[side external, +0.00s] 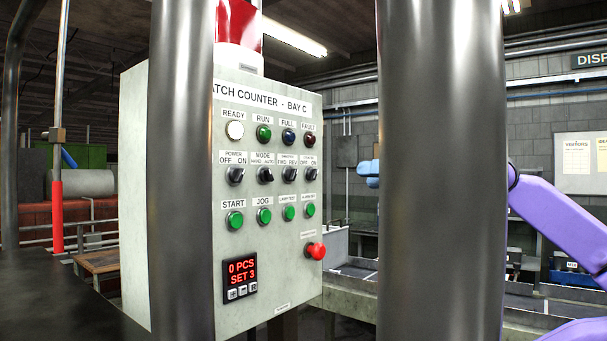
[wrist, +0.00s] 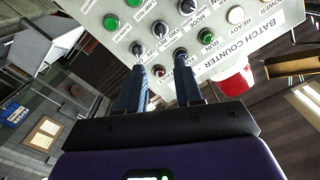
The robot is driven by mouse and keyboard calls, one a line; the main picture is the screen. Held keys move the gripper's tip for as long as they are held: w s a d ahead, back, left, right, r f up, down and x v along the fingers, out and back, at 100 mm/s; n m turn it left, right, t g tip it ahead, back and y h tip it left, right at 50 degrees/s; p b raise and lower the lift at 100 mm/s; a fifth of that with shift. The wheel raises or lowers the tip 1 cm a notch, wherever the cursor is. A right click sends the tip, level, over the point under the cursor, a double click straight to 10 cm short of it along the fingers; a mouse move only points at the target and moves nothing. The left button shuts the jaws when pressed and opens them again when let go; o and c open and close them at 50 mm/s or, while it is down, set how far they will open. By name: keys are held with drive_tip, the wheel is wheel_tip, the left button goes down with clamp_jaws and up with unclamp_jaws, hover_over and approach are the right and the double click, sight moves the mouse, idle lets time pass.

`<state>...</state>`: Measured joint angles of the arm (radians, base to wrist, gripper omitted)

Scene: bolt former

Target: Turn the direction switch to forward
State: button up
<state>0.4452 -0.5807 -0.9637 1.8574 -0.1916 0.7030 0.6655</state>
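The direction switch (side external: 289,174) is a black knob labelled FWD and REV, third in the switch row of the grey control panel (side external: 235,270). It looks upright or slightly tilted; I cannot tell which side it points to. In the wrist view, where the panel appears upside down, the switch (wrist: 160,30) lies beyond my fingertips. My gripper (wrist: 160,72) is open and empty, its two blue fingers apart and pointing towards the panel. In the side view only blue fingertips (side external: 369,174) show, right of the panel and clear of it; a post hides the rest.
Neighbouring knobs are the mode switch (side external: 266,175) and alarm switch (side external: 311,173). Lamps sit above, green buttons below. A red mushroom button (side external: 316,251) sticks out lower right. A metal post (side external: 440,170) blocks the side view. The space before the switches looks clear.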

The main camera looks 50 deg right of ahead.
approach(296, 173)
drive_tip(key=w, duration=0.8)
drive_tip(key=shift+w, duration=0.1)
idle(0.4)
clamp_jaws()
